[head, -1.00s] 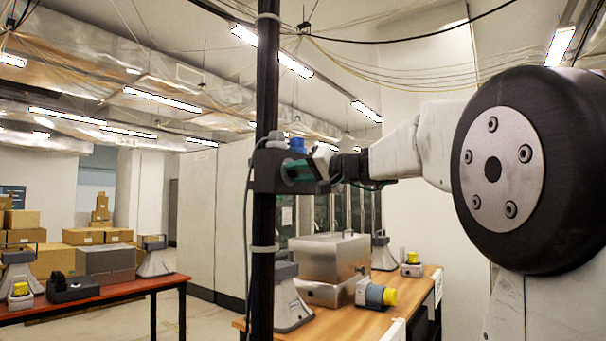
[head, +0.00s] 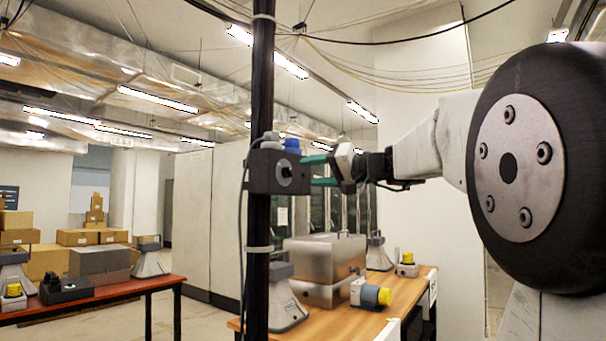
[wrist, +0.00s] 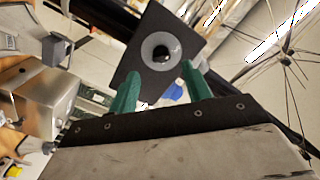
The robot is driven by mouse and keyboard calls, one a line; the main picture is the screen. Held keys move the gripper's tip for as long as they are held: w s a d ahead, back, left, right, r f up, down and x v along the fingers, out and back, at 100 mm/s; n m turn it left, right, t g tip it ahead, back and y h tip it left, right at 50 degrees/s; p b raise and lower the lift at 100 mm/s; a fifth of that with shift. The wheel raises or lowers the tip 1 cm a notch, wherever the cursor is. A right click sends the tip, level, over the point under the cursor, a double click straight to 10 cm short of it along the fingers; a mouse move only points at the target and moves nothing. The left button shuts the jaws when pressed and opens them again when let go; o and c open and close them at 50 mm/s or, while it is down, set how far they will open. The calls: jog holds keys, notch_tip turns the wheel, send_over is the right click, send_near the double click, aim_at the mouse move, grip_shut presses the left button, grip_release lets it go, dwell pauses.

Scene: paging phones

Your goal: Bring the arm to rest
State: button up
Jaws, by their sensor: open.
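My gripper (head: 308,171) has two green fingers, held apart, and nothing is between them in the head view. It is just right of a dark box (head: 266,182) fixed on a black upright pole (head: 261,90). The box carries a blue knob (head: 292,145) and a grey knob (head: 270,137) on top. In the wrist view my gripper (wrist: 160,72) points at the box's dark square face (wrist: 140,35), which has a round grey ring with a dark centre. The fingertips overlap its lower edge there; I cannot tell whether they touch it.
A wooden table (head: 345,325) below holds stacked metal boxes (head: 318,255), a grey-and-yellow device (head: 370,294) and horn-shaped units. A red-brown table (head: 130,288) stands left with more devices. Cartons (head: 45,260) are behind it. A tall pale cabinet (head: 190,215) stands behind the pole.

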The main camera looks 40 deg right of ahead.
jog(key=shift+s+d, duration=0.15)
jog(key=shift+s, duration=0.35)
jog(key=s+a+f+m+g, duration=0.1)
jog(key=s+a+f+g, duration=0.2)
jog(key=f, duration=0.5)
jog(key=s+a+f+g+h, duration=0.1)
jog(key=s+a+f+g, duration=0.15)
jog(key=f, duration=0.45)
jog(key=s+a+f+m+g, duration=0.15)
jog(key=a+f+g, duration=0.25)
jog(key=f, duration=0.4)
jog(key=s+a+f+n+g+h, duration=0.2)
jog(key=s+a+f, duration=0.3)
jog(key=s+f, duration=0.4)
jog(key=s+a+f+n+g+h, duration=0.3)
jog(key=s+f, duration=0.6)
jog(key=s, duration=0.3)
jog(key=shift+a+n+g, duration=0.65)
jog(key=shift+a+n, duration=0.5)
